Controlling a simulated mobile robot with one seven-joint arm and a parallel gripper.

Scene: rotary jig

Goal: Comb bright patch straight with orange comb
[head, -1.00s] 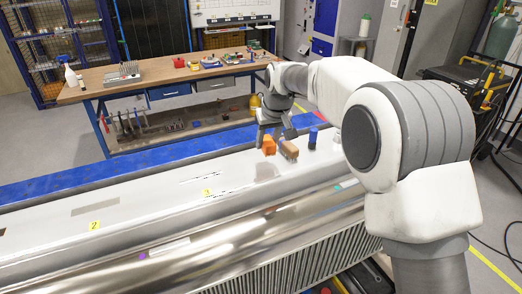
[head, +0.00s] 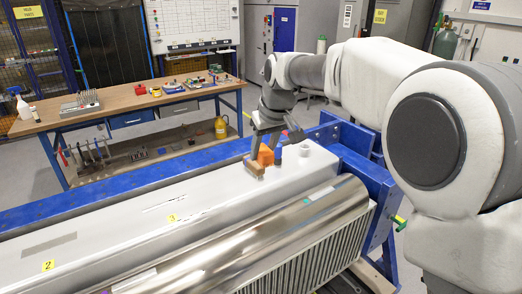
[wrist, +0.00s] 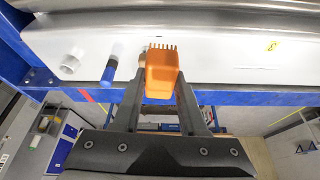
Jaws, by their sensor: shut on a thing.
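The orange comb (head: 265,155) is held between the fingers of my gripper (head: 267,140), above the right part of the long white machine top (head: 120,225). In the wrist view the comb (wrist: 161,78) sits between the two dark fingers (wrist: 160,88), its teeth pointing up the picture, over the white surface. I cannot tell whether the teeth touch it. Several marked places lie on the white top: a grey patch (head: 50,245) by label 2, and thin dark streaks by label 3 (head: 171,217). I cannot tell which is the bright patch.
A blue frame (head: 372,185) rises at the machine's right end. A workbench (head: 130,105) stands behind.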

